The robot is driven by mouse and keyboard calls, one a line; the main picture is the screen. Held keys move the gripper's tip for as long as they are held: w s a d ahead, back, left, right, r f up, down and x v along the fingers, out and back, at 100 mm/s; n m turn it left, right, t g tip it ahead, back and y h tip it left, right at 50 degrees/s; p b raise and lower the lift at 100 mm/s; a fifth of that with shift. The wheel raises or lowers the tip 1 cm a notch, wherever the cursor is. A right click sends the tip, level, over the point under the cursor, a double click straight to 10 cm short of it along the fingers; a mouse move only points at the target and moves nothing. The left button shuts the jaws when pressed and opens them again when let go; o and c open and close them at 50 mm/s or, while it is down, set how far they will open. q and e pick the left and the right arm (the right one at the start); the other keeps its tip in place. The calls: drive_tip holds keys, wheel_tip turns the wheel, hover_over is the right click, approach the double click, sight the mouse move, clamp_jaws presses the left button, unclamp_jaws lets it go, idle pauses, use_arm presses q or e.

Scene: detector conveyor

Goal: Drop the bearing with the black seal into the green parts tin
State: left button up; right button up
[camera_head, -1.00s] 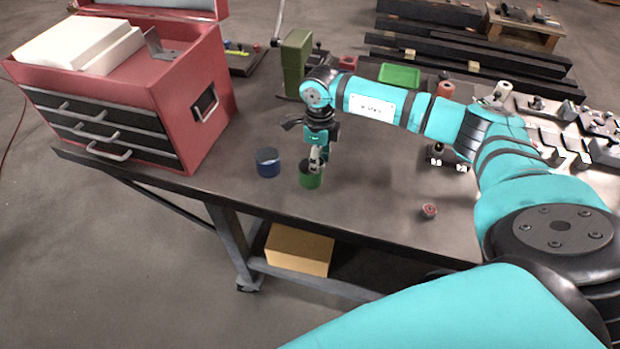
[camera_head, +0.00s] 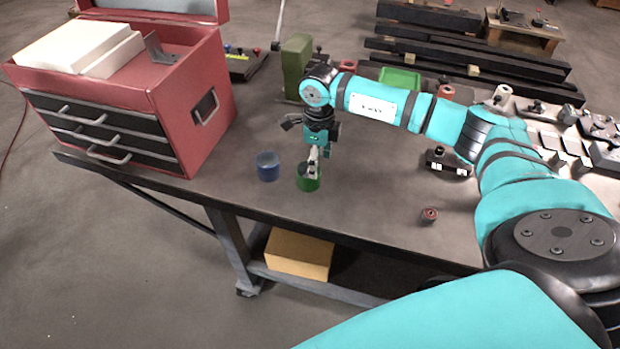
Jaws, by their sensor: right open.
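The green parts tin (camera_head: 308,184) stands upright near the front edge of the workbench. My right gripper (camera_head: 313,168) points down at the tin's mouth, its fingers open at the rim. I cannot tell whether the fingertips reach inside. No bearing can be made out between the fingers, and the inside of the tin is mostly hidden. A small round part with a reddish rim and dark centre (camera_head: 429,215) lies on the bench to the right; its seal is too small to judge. My left gripper is out of view.
A blue tin (camera_head: 268,166) stands just left of the green one. A red tool chest (camera_head: 185,95) fills the bench's left end. A green tray (camera_head: 400,78) and metal fixtures lie behind and right of my arm. The bench between the green tin and the small round part is clear.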

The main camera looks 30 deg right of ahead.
wheel_tip(320, 180, up, 10)
drive_tip(key=shift+r, duration=0.2)
idle(0.4)
